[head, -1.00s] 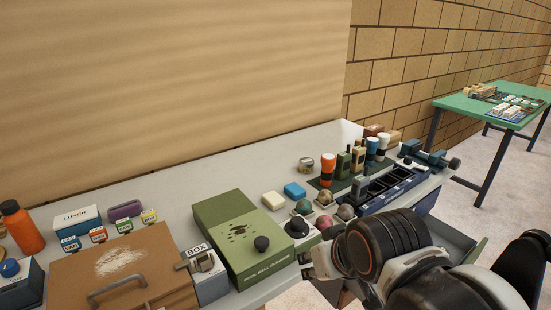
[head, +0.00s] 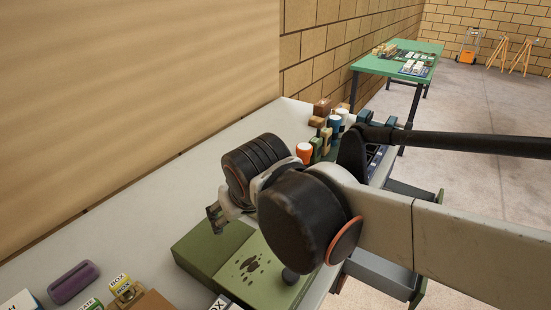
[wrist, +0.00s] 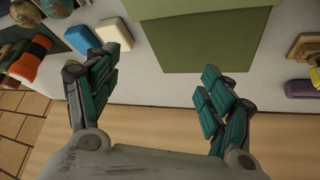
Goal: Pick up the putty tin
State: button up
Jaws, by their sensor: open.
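I cannot make out the putty tin in the current views. A small round tin, which may be it, stood at the back of the bench in the earlier head view; my arm covers that part now. My gripper (head: 216,216) is above the bench near the wall side of the green box (head: 213,252). The green box (wrist: 205,55) lies beyond the fingertips.
Blue (wrist: 83,40) and cream (wrist: 114,33) blocks lie by the left finger, near an orange bottle (wrist: 28,68). A purple case (wrist: 300,88) is at right. The bench (head: 130,205) is clear along the wall. A green table (head: 390,62) stands farther off.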

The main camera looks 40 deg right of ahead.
jog(key=w+d+r+m+g+h+p, duration=0.1)
jog(key=w+d+m+h+p, duration=0.15)
jog(key=w+d+m, duration=0.4)
jog(key=w+d+m+g+h+p, duration=0.1)
jog(key=w+d+g+h, duration=0.2)
jog(key=w, duration=0.6)
jog(key=w+d+f+m+h+p, duration=0.1)
jog(key=w+f+m+h, duration=0.1)
jog(key=w, duration=0.1)
jog(key=w+d+f+m+h+p, duration=0.1)
jog(key=w+d+f+m+h, duration=0.1)
jog(key=w+m, duration=0.1)
jog(key=w+d+f+m+g+h+p, duration=0.1)
jog(key=w+d+f+m+h+p, duration=0.1)
jog(key=w+f+m, duration=0.1)
jog(key=shift+w+d+h, duration=0.25)
jog(key=shift+d+f, duration=0.15)
jog(key=shift+d, duration=0.15)
jog(key=b+x, duration=0.2)
jog(key=x, duration=0.7)
jog(key=b+x, duration=0.1)
jog(key=x, duration=0.1)
jog(key=b+x, duration=0.1)
jog(key=shift+w+d+f, duration=0.15)
jog(key=shift+w+f, duration=0.15)
jog(key=shift+f, duration=0.1)
jog(key=shift+d, duration=0.35)
jog(key=c, duration=1.2)
